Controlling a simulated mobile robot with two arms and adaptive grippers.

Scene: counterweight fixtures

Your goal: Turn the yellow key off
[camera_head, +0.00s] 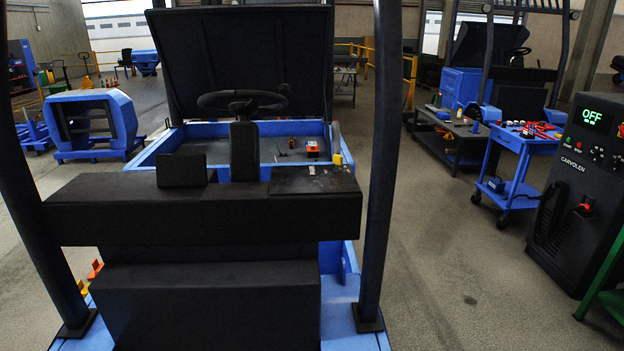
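No yellow key can be made out for certain. A small yellow part (337,160) shows below a grey lever at the right of the forklift's open compartment; its shape is too small to tell. Neither of my grippers is in view.
The blue and black forklift (205,215) fills the middle, with dark posts (380,170) on both sides and a raised black cover behind. A blue cart (520,150) with red items stands left of the cabinet. Grey floor (450,250) between forklift and cabinet is clear.

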